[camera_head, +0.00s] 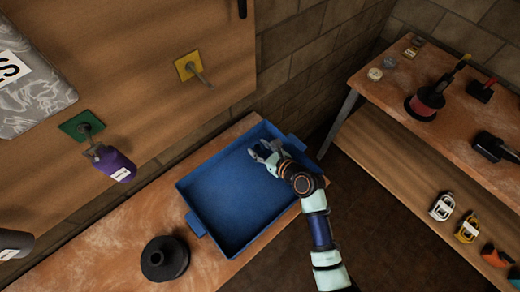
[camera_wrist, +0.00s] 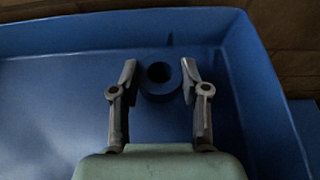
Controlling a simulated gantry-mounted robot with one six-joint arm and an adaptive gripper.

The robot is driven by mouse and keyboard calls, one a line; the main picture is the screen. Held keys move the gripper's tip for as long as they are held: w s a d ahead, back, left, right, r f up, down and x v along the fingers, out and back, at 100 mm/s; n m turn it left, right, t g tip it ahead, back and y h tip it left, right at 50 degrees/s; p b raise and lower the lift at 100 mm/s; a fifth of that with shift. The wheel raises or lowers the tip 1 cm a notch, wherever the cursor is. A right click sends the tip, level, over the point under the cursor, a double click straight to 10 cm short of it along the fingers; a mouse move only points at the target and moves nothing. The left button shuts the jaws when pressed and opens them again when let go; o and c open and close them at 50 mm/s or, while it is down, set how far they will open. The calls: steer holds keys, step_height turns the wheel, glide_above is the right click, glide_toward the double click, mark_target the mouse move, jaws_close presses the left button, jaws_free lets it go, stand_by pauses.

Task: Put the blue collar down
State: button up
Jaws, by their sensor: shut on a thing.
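The blue collar (camera_wrist: 160,93) is a short ring with a dark round hole, seen between my fingertips in the wrist view. My gripper (camera_head: 263,150) is shut on it, with one finger on each side; the fingers also show in the wrist view (camera_wrist: 160,76). It is over the back right part of the blue tray (camera_head: 216,237). In the head view the collar is hard to tell from the blue tray. Whether the collar touches the tray floor cannot be told.
The rest of the tray looks empty. A black flanged part (camera_head: 165,259) stands on the bench left of it. A purple bottle-like thing (camera_head: 115,165) hangs from the green-plated peg on the board. A side bench (camera_head: 425,120) at right holds several tools.

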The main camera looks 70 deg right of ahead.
steer(key=shift+f, duration=0.15)
steer(key=o, duration=1.1)
steer(key=shift+o, duration=0.2)
steer(key=shift+r, duration=0.2)
steer(key=p+v, duration=0.3)
steer(key=v, duration=0.9)
